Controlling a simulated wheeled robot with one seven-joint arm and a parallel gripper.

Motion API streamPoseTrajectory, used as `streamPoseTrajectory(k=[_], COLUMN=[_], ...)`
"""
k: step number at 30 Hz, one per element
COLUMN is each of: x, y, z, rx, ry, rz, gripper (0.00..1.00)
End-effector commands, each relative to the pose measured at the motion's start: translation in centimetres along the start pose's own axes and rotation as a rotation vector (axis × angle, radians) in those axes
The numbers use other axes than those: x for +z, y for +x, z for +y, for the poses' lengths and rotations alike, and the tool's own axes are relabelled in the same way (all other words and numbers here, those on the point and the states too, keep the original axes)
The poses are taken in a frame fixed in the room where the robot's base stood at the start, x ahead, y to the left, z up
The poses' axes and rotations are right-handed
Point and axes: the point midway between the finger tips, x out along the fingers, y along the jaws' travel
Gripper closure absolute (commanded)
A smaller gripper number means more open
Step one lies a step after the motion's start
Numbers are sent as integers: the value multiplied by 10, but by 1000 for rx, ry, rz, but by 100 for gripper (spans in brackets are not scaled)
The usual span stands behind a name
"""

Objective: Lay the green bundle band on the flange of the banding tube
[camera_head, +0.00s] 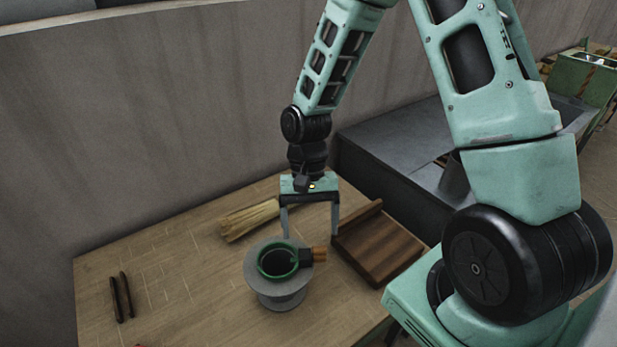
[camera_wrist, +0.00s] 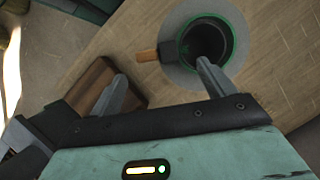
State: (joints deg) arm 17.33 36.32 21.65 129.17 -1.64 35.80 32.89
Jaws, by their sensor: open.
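The green bundle band (camera_head: 277,262) is a ring around the dark mouth of the banding tube, over its grey round flange (camera_head: 256,272). It appears to lie flat on the flange. A dark block and a brown tab (camera_head: 320,254) stick out from the ring's right side. In the wrist view the green band (camera_wrist: 240,40) circles the dark opening, with the grey flange (camera_wrist: 180,75) around it and the tab (camera_wrist: 147,57) to its left. My gripper (camera_head: 310,232) is open and empty, pointing down just behind and above the tab. Its fingers (camera_wrist: 162,74) are wide apart, clear of the band.
A brown wooden block (camera_head: 385,252) with a raised back edge lies right of the tube. A straw bundle (camera_head: 248,219) lies behind it. Two dark rods (camera_head: 122,298) lie at the left. The wooden table (camera_head: 180,270) is clear between rods and tube. A wall runs behind.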

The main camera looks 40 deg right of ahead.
Motion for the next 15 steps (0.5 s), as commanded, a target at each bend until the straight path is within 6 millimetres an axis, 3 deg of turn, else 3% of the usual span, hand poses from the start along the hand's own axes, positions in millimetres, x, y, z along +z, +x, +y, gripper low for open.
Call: streamPoseTrajectory(k=[9, 15], x=[-1, -1], y=[-76, -109], z=[0, 0], rx=[-3, -2], ry=[1, 0], rz=[6, 3], gripper=[18, 18])
